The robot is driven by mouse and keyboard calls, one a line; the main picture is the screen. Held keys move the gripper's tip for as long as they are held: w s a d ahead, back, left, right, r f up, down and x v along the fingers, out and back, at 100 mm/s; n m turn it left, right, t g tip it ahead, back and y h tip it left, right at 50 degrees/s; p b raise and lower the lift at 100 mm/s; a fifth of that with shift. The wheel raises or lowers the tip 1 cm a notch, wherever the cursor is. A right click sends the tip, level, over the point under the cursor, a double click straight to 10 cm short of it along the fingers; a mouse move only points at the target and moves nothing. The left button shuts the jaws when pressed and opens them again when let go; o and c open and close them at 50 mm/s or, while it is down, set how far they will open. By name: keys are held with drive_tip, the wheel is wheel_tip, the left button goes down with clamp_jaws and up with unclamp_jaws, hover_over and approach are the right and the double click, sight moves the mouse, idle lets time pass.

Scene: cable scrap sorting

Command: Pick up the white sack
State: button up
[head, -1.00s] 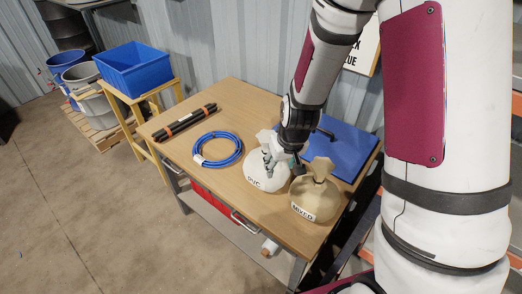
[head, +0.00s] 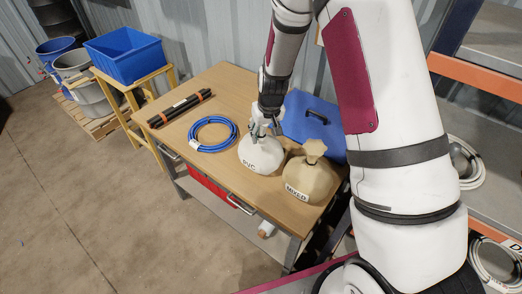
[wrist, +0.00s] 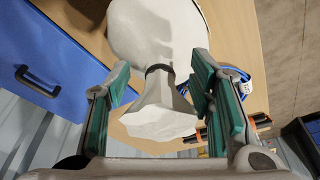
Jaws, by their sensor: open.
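The white sack (head: 259,155), marked PVC, stands on the wooden table, left of the tan sack. Its tied neck points up. My gripper (head: 265,130) is right above it, pointing down at the neck. In the wrist view, the white sack (wrist: 160,35) shows its round body, a dark tie and a flared white top. My gripper's green-padded fingers (wrist: 160,95) are open, one on each side of the neck. There seems to be a gap on the left side; on the right the finger is close, and I cannot tell whether it touches.
A tan sack (head: 306,178) marked MIXED stands close to the right. A blue cable coil (head: 213,134) and bundled black rods (head: 180,108) lie to the left on the table (head: 205,171). A blue case (head: 312,125) with a black handle lies behind. A blue bin (head: 125,63) is further left.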

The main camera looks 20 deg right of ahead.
sight(261, 132)
drive_tip(key=w+f, duration=0.1)
drive_tip(key=w, duration=0.1)
drive_tip(key=shift+w+f+p, duration=0.3)
drive_tip(key=shift+w+f, duration=0.05)
drive_tip(key=shift+w+a+f, duration=0.1)
drive_tip(key=shift+w+f, duration=0.15)
drive_tip(key=shift+f, duration=0.35)
drive_tip(key=shift+r, duration=0.1)
clamp_jaws()
